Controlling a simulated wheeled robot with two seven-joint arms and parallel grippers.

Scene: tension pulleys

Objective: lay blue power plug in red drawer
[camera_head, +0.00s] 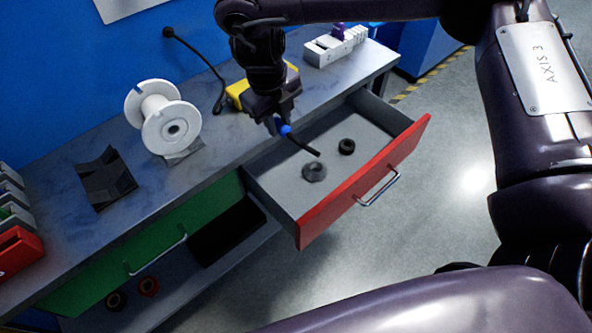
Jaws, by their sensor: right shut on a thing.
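The red drawer (342,208) is pulled out from under the workbench, and its grey inside is open to view. My right gripper (277,123) reaches in from the top right and points down over the drawer's back left part. It is shut on the blue power plug (285,130), whose short black end sticks out toward the drawer's middle. The plug is tilted and seems to be above the drawer floor; the exact height is hard to tell. The gripper's fingertips are small and partly hidden. My left gripper is not in view.
The drawer holds a grey round part (314,171) and a black ring (346,146). On the bench (215,155) are a white spool (172,128), a black angled holder (105,180), a yellow device (238,92) and a grey rack (330,48). A green drawer (150,245) is shut at left.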

